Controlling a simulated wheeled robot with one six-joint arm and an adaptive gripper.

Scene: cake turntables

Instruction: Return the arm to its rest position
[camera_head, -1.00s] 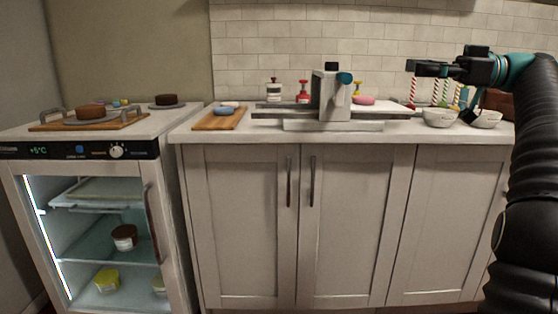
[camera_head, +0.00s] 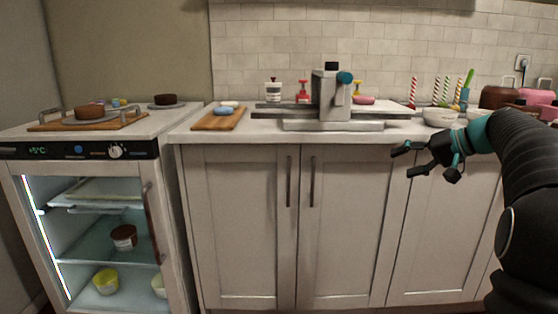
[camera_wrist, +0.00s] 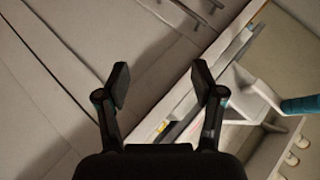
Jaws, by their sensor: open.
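My gripper (camera_head: 424,166) is in front of the right-hand cabinet doors in the head view, just below the countertop edge. Its fingers are spread apart and nothing is between them. In the wrist view my gripper (camera_wrist: 160,88) is also open and empty, with the cabinet fronts (camera_wrist: 60,80) behind it on the left. My arm (camera_head: 530,180) comes in bent from the right side of the head view.
A grey machine with a teal knob (camera_head: 330,100) stands mid-counter. Bowls (camera_head: 440,117), striped sticks (camera_head: 412,92) and pink and brown items stand at the right. At left, a glass-front fridge (camera_head: 80,150) has cakes on top. Space before the cabinets is clear.

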